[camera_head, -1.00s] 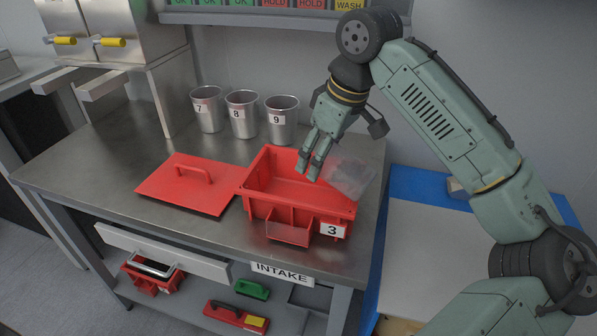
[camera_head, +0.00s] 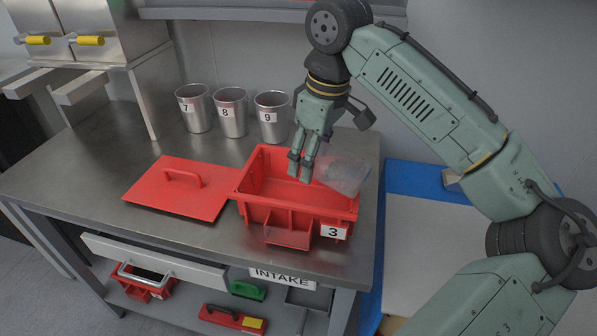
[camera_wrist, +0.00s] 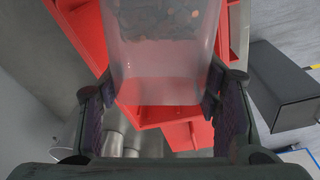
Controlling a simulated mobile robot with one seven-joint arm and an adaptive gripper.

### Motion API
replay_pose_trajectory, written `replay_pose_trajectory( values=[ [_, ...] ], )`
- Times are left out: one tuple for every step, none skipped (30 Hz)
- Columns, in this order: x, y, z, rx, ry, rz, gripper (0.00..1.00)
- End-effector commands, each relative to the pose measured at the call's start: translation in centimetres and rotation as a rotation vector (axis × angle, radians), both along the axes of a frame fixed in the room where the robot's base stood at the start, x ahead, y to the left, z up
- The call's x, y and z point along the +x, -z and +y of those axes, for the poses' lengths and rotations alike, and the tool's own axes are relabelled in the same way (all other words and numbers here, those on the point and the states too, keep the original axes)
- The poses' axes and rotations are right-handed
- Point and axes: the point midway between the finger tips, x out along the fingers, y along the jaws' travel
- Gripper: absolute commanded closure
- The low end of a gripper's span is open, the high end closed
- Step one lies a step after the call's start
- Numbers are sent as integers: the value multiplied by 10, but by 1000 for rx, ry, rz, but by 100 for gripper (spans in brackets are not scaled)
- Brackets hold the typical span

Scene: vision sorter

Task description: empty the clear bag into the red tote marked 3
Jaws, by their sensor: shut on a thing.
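The red tote (camera_head: 244,207) marked 3 stands open on the steel bench, with its label on the front. My gripper (camera_head: 301,172) points down over the tote's rear right part. It is shut on the clear bag (camera_head: 346,173), which sticks out to the right above the tote's right rim. In the wrist view the clear bag (camera_wrist: 160,82) sits between my two fingers (camera_wrist: 160,105), with small dark and brownish pieces at its far end. The red tote (camera_wrist: 90,30) shows behind it. I cannot tell whether the bag's mouth is open.
A red lid (camera_head: 165,196) with a handle lies left of the tote. Metal cups marked 7 (camera_head: 194,113), 8 (camera_head: 230,118) and 9 (camera_head: 271,122) stand behind. A blue-edged surface (camera_head: 420,178) is at the right. The bench's front left is clear.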

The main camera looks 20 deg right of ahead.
Motion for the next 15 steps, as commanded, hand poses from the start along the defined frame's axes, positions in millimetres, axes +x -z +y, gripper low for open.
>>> replay_pose_trajectory(
  values=[
    [1,-2,0,-4,-1,5,99],
    [1,-2,1,-6,-1,9,99],
    [1,-1,1,-10,-1,13,99],
    [2,-1,1,-13,-1,17,99],
    [2,-1,1,-15,-1,20,99],
    [3,-1,1,-18,-1,24,99],
    [3,-2,1,-21,-1,27,99],
    [3,-2,1,-23,-1,30,99],
    [4,-2,1,-26,-1,34,99],
    [4,-2,1,-29,-1,37,99],
    [4,-3,1,-32,-1,41,99],
    [5,-2,1,-35,-1,45,99],
    [5,-2,1,-38,-1,49,99],
    [5,-2,1,-40,-1,52,99],
    [6,-1,1,-43,-1,56,99]
  ],
)
